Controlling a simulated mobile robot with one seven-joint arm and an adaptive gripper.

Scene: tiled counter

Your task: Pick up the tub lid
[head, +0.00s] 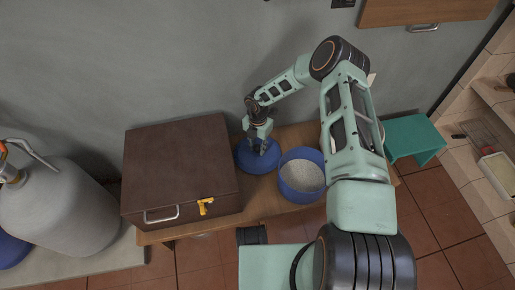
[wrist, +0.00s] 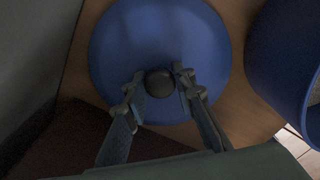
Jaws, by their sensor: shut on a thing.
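The tub lid (head: 244,158) is a round blue disc on the wooden table, between the brown box and the blue tub. In the wrist view the lid (wrist: 115,45) fills the upper middle, with a dark round knob (wrist: 160,83) at its centre. My gripper (head: 262,148) is above the lid, pointing down. In the wrist view my gripper (wrist: 161,84) has its two fingers on either side of the knob, shut on it. Whether the lid is clear of the table cannot be told. The blue tub (head: 301,192) stands open just right of the lid, with pale grainy contents.
A large brown box (head: 180,165) with a yellow-handled item (head: 205,206) at its front stands left of the lid. A grey gas cylinder (head: 60,205) is further left. A teal stool (head: 413,137) is at the right. The grey wall is close behind.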

